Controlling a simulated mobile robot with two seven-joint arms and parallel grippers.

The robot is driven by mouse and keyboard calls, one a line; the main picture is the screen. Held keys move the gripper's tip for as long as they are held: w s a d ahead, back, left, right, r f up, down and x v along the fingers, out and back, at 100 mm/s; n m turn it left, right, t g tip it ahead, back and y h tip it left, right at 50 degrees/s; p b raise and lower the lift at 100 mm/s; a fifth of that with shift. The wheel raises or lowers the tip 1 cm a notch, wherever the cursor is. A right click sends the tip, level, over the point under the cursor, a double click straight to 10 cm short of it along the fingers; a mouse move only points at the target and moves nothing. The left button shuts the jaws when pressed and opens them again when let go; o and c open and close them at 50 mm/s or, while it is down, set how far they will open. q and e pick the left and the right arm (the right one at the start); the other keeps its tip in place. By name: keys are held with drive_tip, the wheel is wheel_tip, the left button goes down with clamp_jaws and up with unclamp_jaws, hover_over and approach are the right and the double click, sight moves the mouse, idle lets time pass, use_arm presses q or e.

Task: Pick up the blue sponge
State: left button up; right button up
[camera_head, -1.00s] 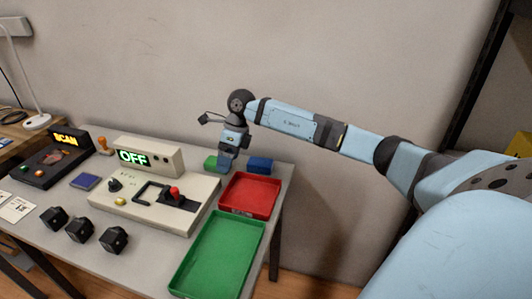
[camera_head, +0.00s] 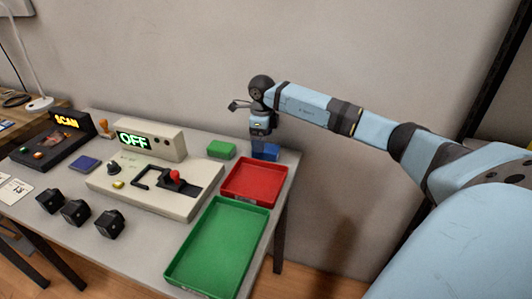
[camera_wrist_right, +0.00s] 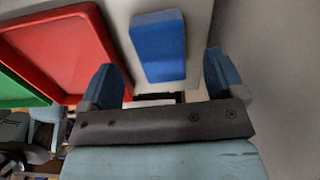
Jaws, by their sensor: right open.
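The blue sponge (camera_head: 268,152) lies at the back right corner of the table, behind the red tray and to the right of a green block. My right gripper (camera_head: 260,140) points down above it and partly covers it in the head view. In the right wrist view, the blue sponge (camera_wrist_right: 158,48) lies ahead of the right gripper (camera_wrist_right: 163,82), between the lines of its two open fingers. The fingers are apart and nothing is between their tips. My left gripper is not in view.
The red tray (camera_head: 234,192) and green tray (camera_head: 174,279) stand along the table's right side. A green block (camera_head: 221,149) sits left of the sponge. A beige console (camera_head: 205,191) showing OFF, several black cubes (camera_head: 110,224) and a SCAN box (camera_head: 30,159) are further left.

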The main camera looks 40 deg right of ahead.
wheel_tip(320, 180, down, 5)
drive_tip(key=shift+r+b, duration=0.15)
drive_tip(key=shift+b, duration=0.35)
drive_tip(key=c, duration=1)
drive_tip(key=shift+r, duration=0.15)
wheel_tip(320, 180, up, 20)
drive_tip(key=p, duration=0.3)
